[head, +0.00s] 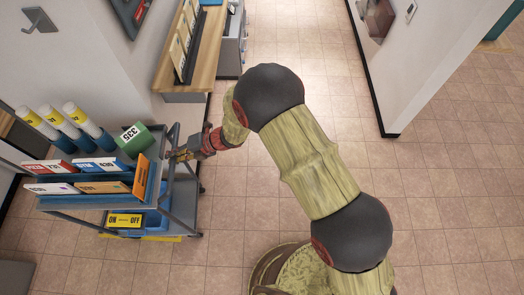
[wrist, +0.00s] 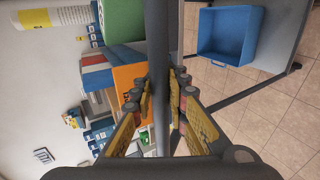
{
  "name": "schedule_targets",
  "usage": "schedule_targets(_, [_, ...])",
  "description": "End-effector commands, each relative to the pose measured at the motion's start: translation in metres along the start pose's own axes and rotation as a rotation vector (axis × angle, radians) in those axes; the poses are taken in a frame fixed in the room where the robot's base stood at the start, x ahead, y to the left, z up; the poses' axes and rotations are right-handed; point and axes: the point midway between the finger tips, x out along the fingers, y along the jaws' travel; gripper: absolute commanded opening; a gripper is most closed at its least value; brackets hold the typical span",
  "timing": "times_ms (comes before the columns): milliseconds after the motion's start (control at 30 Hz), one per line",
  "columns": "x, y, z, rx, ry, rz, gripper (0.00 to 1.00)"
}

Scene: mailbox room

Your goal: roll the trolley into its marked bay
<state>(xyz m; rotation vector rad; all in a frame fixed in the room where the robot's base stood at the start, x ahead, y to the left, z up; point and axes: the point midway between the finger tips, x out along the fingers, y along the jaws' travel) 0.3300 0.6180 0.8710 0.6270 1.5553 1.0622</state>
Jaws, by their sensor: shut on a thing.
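The grey trolley (head: 190,190) stands at the left in the head view, loaded with mail and parcels. My gripper (head: 180,155) is at its right end and is shut on the trolley's handle bar. In the wrist view the bar (wrist: 159,60) runs upright between the two fingers of my gripper (wrist: 160,90). A yellow strip (head: 168,237) shows on the floor under the trolley's near edge. The rest of any bay marking is hidden or out of view.
The trolley carries labelled mail slots, a green box (head: 134,138), capped tubes (head: 76,118) and a blue bin (head: 156,220). A wooden counter (head: 206,55) stands behind it. A wall corner (head: 392,130) is at the right. Tiled floor (head: 440,225) is clear at the right.

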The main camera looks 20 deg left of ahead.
Motion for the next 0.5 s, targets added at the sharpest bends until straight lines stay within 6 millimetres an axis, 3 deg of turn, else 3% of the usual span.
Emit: schedule_targets(500, [0.049, 0.029, 0.000, -0.003, 0.000, 0.003, 0.00])
